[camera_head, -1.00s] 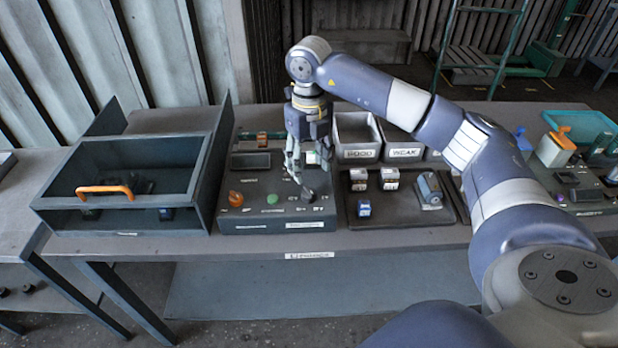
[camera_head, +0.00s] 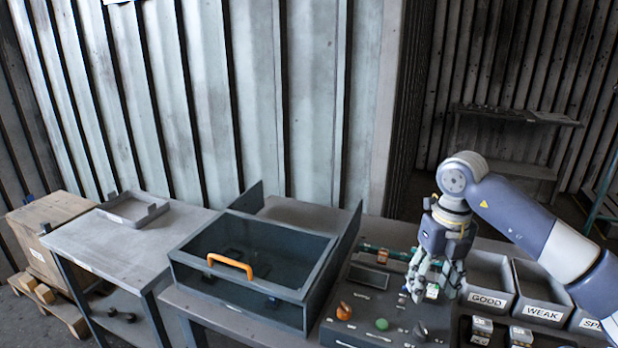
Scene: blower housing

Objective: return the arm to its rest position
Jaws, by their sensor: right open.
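My right arm comes in from the right edge of the head view. Its gripper (camera_head: 432,290) points down over the right part of the dark control panel (camera_head: 373,305), close to the GOOD bin. The jaws are open. A small pale block shows at the fingers, and I cannot tell whether it is between them or behind them. My left gripper is not in view.
Left of the panel stands a dark box (camera_head: 178,262) with a clear lid and orange handle (camera_head: 230,266). Bins marked GOOD (camera_head: 487,299) and WEAK (camera_head: 541,312) stand right of the gripper. A side table (camera_head: 125,248) and wooden crate (camera_head: 40,262) are at left.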

